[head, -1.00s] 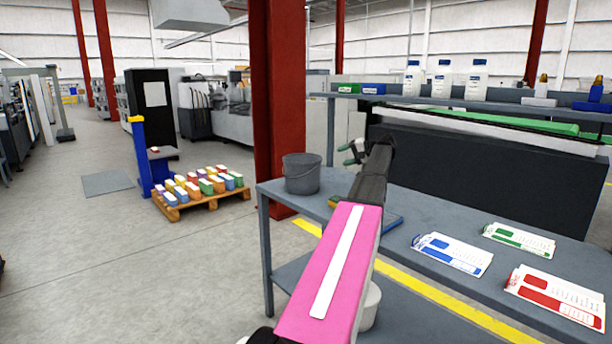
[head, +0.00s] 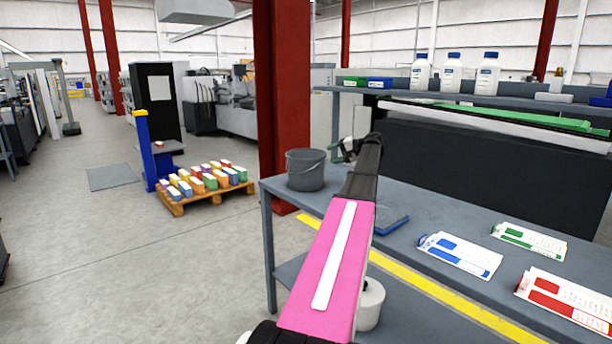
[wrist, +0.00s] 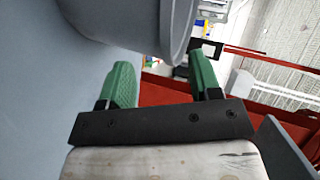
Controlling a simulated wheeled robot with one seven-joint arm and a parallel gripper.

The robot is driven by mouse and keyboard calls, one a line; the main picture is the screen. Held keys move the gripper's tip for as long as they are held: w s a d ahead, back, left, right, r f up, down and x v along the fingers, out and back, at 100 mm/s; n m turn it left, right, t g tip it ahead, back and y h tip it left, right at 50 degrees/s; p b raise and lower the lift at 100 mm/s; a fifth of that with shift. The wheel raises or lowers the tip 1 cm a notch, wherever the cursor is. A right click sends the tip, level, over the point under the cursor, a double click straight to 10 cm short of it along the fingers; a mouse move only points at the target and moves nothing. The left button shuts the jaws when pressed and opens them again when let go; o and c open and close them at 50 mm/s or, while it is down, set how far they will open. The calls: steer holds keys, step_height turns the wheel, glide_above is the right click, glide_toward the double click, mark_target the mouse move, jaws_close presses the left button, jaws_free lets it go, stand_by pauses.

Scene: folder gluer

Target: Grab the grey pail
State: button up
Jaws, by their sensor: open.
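The grey pail (head: 305,170) stands upright on the left end of the grey table in the head view. In the wrist view the pail (wrist: 150,22) shows large and close at the top, ahead of my fingers. My gripper (head: 344,150) is just right of the pail in the head view, with its green fingertips partly hidden by my arm. In the wrist view my gripper (wrist: 162,82) has its two green fingers spread apart with nothing between them. The left finger lies close under the pail's edge; I cannot tell if it touches.
The table (head: 430,215) also holds a blue tray (head: 391,221) and several printed cartons (head: 458,255) at right. A red column (head: 282,100) stands behind the pail. A shelf with white bottles (head: 487,74) is at the back. A white tub (head: 371,304) is below my arm.

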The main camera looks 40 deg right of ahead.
steer(key=x, duration=0.2)
steer(key=shift+w+a+f, duration=0.15)
steer(key=shift+w, duration=0.05)
jaws_close()
stand_by(0.6)
